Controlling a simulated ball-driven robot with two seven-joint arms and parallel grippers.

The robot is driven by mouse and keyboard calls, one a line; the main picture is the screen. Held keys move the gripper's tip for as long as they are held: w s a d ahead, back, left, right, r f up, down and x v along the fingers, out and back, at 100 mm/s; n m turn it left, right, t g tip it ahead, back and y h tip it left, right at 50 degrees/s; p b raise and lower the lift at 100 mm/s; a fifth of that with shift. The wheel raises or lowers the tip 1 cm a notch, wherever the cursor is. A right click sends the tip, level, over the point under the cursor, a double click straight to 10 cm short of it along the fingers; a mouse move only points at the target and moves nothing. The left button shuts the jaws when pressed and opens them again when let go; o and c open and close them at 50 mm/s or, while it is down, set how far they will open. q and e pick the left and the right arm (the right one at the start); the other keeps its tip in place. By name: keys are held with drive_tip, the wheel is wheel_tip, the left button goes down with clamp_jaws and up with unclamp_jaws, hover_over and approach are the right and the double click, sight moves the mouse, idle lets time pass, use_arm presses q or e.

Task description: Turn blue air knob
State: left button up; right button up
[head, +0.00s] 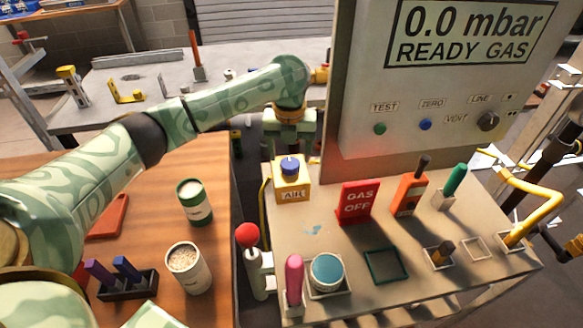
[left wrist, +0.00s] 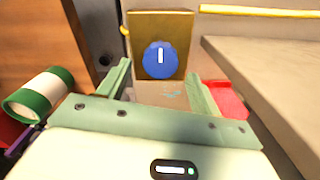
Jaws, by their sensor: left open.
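The blue air knob (head: 290,165) sits on top of a yellow box marked AIR (head: 292,195), at the back left corner of the panel table. In the left wrist view the blue knob (left wrist: 160,64) is round with a white pointer line running up and down in the picture. My left gripper (head: 290,146) is just behind and above the box. In the left wrist view the fingers of my left gripper (left wrist: 158,76) are spread, one on each side of the knob, with nothing held. Contact cannot be told. My right gripper is not in view.
A red GAS OFF sign (head: 358,202) stands right of the box. An orange block with a dark handle (head: 409,192) and a green handle (head: 456,180) are further right. A red ball lever (head: 247,235) is at the front left. The display cabinet (head: 440,110) rises behind.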

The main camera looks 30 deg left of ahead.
sight(290, 163)
use_arm(q)
wheel_tip(290, 163, down, 4)
drive_tip(key=shift+r+b, duration=0.2)
drive_tip(key=shift+b, duration=0.35)
drive_tip(key=shift+c, duration=0.2)
